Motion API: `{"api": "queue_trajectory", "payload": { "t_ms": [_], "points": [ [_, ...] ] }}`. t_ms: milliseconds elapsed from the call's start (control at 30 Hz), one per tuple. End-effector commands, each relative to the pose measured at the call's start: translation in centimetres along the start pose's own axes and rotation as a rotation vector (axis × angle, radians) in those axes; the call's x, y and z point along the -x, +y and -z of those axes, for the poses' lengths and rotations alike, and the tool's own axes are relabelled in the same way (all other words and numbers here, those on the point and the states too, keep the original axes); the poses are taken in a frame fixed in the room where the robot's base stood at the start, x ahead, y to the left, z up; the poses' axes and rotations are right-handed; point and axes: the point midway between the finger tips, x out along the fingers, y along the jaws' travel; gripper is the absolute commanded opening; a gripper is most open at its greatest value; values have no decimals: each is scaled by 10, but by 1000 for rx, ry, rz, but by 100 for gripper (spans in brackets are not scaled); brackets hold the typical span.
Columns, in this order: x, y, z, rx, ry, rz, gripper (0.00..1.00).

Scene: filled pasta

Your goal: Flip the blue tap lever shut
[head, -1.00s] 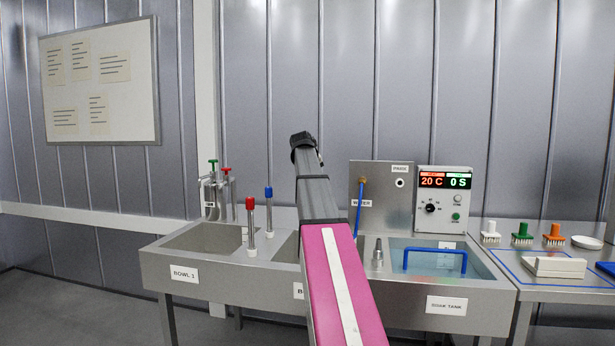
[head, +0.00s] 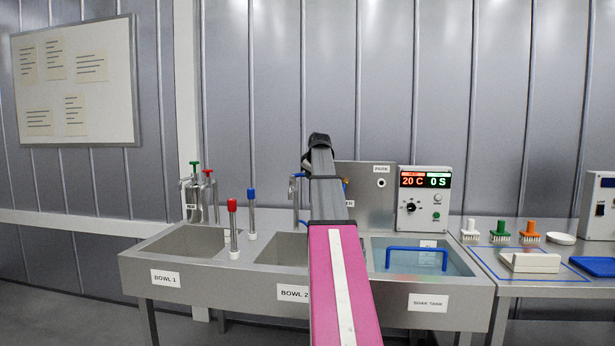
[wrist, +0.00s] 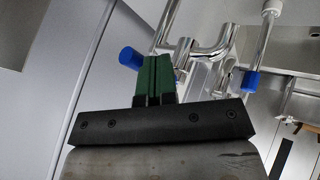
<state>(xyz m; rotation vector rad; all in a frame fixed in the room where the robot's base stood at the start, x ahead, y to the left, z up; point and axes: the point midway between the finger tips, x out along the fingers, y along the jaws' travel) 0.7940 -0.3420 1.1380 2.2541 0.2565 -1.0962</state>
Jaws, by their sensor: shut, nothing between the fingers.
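The blue tap lever (head: 297,175) sits on top of a chrome tap (head: 295,194) behind bowl 2, just left of my arm in the head view. In the wrist view, which looks upside down, the lever's blue end (wrist: 131,57) is close to the left of my gripper (wrist: 157,62). The green fingers are shut together with nothing between them. I cannot tell whether they touch the lever. The tap's curved chrome pipe (wrist: 212,52) lies just beyond the fingers. My arm hides the gripper in the head view.
A blue-topped standpipe (head: 251,212) and a red-topped one (head: 233,226) stand upright near bowl 2 (head: 266,251). The red tap (head: 207,173) and green tap (head: 194,164) are further left. The soak tank (head: 428,302) with a blue handle (head: 416,250) lies right of my arm.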

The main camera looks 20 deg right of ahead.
Motion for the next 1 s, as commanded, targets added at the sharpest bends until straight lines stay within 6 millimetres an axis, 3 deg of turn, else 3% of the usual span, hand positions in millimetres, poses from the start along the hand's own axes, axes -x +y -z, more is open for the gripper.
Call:
{"api": "queue_trajectory", "payload": {
  "t_ms": [800,1000],
  "points": [
    [-5,9,-2,-2,-2,-2,0],
    [-2,-1,-1,-1,-2,-1,0]
  ]
}}
